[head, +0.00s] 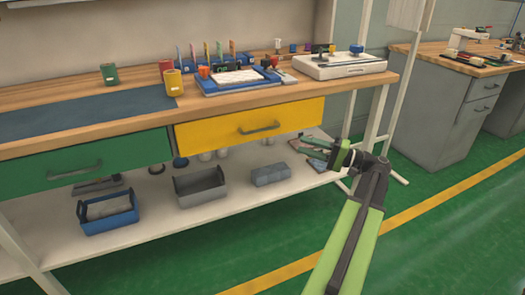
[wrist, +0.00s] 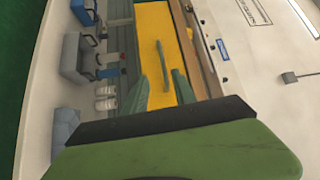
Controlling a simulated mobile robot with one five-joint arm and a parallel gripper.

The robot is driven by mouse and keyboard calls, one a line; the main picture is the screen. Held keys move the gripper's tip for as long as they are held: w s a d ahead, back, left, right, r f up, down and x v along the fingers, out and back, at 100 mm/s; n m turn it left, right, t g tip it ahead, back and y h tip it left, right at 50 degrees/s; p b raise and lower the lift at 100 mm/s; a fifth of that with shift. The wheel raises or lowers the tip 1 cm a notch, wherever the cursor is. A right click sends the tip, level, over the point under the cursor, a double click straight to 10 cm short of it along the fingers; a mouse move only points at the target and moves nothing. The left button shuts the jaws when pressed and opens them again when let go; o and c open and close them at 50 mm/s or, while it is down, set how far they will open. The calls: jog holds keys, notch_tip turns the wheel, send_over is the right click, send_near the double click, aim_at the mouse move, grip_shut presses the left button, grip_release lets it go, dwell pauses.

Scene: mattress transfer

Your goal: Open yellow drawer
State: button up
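The yellow drawer (head: 210,132) is under the right part of the wooden workbench and looks shut. Its grey bar handle (head: 260,129) is in the middle of its front. In the wrist view the picture is turned on its side, and the yellow drawer front (wrist: 149,35) and handle (wrist: 163,62) lie ahead of the fingers. My gripper (head: 309,147) is to the right of the drawer and lower than the handle, pointing left. In the wrist view my gripper (wrist: 160,82) has its two green fingers apart, with nothing between them. The handle is apart from the fingers.
A green drawer (head: 110,152) sits left of the yellow one. The lower shelf (head: 225,195) holds a blue bin (head: 108,215), a grey bin (head: 200,187) and a grey block (head: 270,175). A bench leg (head: 376,117) stands near my arm. The green floor in front is clear.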

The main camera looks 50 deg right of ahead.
jog(key=p+x, duration=0.1)
jog(key=x, duration=0.7)
jog(key=p+x, duration=0.1)
jog(key=x, duration=0.8)
jog(key=shift+d+r+p, duration=0.15)
jog(key=shift+r+p, duration=0.1)
jog(key=shift+p, duration=0.05)
grip_shut()
dwell(0.5)
